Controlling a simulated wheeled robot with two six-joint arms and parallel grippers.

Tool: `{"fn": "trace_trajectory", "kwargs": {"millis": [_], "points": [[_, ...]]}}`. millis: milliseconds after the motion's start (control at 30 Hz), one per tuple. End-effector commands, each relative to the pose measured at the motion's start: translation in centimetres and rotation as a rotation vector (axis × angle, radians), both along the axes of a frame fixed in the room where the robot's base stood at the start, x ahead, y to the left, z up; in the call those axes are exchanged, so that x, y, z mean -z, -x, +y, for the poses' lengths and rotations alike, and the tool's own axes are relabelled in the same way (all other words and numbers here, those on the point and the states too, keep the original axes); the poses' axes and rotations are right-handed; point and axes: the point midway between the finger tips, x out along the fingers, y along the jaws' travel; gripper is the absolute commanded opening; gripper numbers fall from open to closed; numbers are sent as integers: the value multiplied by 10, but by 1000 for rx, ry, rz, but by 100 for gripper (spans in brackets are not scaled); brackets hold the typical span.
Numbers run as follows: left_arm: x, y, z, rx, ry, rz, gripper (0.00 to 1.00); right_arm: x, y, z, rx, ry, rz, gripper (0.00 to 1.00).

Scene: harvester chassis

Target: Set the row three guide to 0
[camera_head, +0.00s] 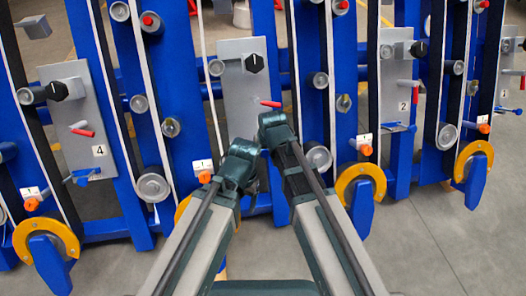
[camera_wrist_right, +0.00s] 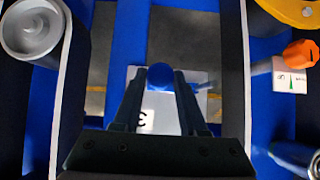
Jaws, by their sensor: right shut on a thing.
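The row three plate (camera_head: 238,88) is grey and stands in the middle of the head view. It carries a black knob (camera_head: 254,62) and a red-tipped lever (camera_head: 270,103). Its lower part is hidden behind my arms. In the right wrist view the plate (camera_wrist_right: 147,121) shows an upside-down 3. My right gripper (camera_wrist_right: 160,80) is shut on a round blue knob (camera_wrist_right: 159,75) in front of that plate. It also shows in the head view (camera_head: 275,125), fingertips hidden. My left gripper (camera_head: 240,160) is close beside it, its jaws not visible. I see no readable guide setting.
Blue frame posts and grey rollers (camera_head: 318,156) flank the plate. Orange knobs (camera_head: 204,177) with small white scales stand low on the posts; one orange knob (camera_wrist_right: 300,53) shows at right in the wrist view. Plates 4 (camera_head: 98,150) and 2 (camera_head: 402,105) are to either side. The front floor is clear.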

Motion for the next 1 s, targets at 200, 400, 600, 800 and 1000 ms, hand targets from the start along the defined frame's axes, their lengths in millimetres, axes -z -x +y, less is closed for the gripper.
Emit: {"fn": "trace_trajectory", "kwargs": {"millis": [200, 400, 600, 800, 1000], "points": [[0, 0, 0, 0, 0, 0, 78, 0, -1, -4, 3, 10, -2, 70], [0, 0, 0, 0, 0, 0, 78, 0, -1, -3, 3, 9, -2, 70], [-3, 0, 0, 0, 0, 0, 78, -3, 0, -3, 2, 8, -2, 70], [-18, 0, 0, 0, -1, 0, 78, -18, 6, -4, 2, 8, -2, 70], [-44, 0, 1, -2, -4, 1, 78, -44, 16, -6, 2, 8, -2, 70]]}}
